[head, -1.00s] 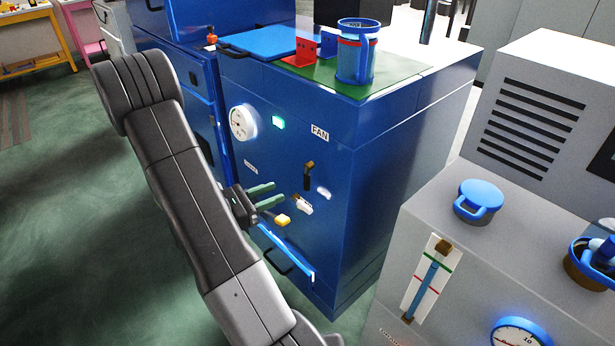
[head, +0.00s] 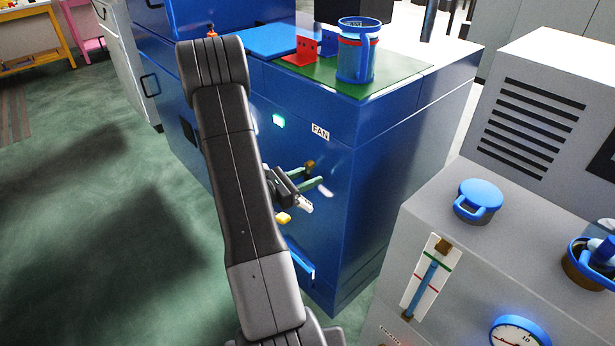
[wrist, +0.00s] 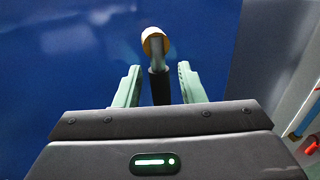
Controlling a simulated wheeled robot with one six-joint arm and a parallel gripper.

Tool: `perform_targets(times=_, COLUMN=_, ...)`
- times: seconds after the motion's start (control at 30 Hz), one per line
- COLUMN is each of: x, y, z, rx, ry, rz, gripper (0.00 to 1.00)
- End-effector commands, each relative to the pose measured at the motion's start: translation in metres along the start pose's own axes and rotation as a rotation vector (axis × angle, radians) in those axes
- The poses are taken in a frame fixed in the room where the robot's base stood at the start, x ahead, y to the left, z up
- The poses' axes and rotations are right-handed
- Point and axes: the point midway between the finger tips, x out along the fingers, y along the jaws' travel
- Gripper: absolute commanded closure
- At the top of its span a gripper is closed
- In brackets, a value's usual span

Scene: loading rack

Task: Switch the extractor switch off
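The switch under the FAN label (head: 320,132) has a brown-orange knob (head: 309,166) on the front of the blue cabinet. In the wrist view the knob (wrist: 155,42) sits on a grey stem above a dark slot. The knob is at the upper end of the switch. My gripper (head: 311,178) is in front of the cabinet face at the switch. Its two green fingers are apart, one on each side of the stem in the wrist view (wrist: 159,68). I see no contact with the switch, and the exact depth is hard to tell. My gripper hides the switch's lower part in the head view.
A green light (head: 278,121) glows on the cabinet. A grey machine (head: 440,255) stands to the right. A blue mug (head: 356,60) stands on top.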

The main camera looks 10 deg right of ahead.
Motion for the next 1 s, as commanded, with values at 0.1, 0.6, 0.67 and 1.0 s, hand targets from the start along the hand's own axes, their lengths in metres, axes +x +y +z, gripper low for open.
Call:
perform_targets(times=0.1, x=0.0003, y=0.0000, z=-0.0001, rx=0.000, ry=0.000, rz=0.000, gripper=0.64)
perform_targets(times=0.6, x=0.0001, y=0.0002, z=-0.0003, rx=0.006, ry=0.001, rz=-0.001, gripper=1.00)
perform_targets(times=0.67, x=0.0000, y=0.0006, z=-0.0007, rx=0.014, ry=0.002, rz=0.000, gripper=1.00)
perform_targets(times=1.0, x=-0.0012, y=0.0068, z=-0.0037, rx=0.180, ry=0.034, rz=-0.001, gripper=1.00)
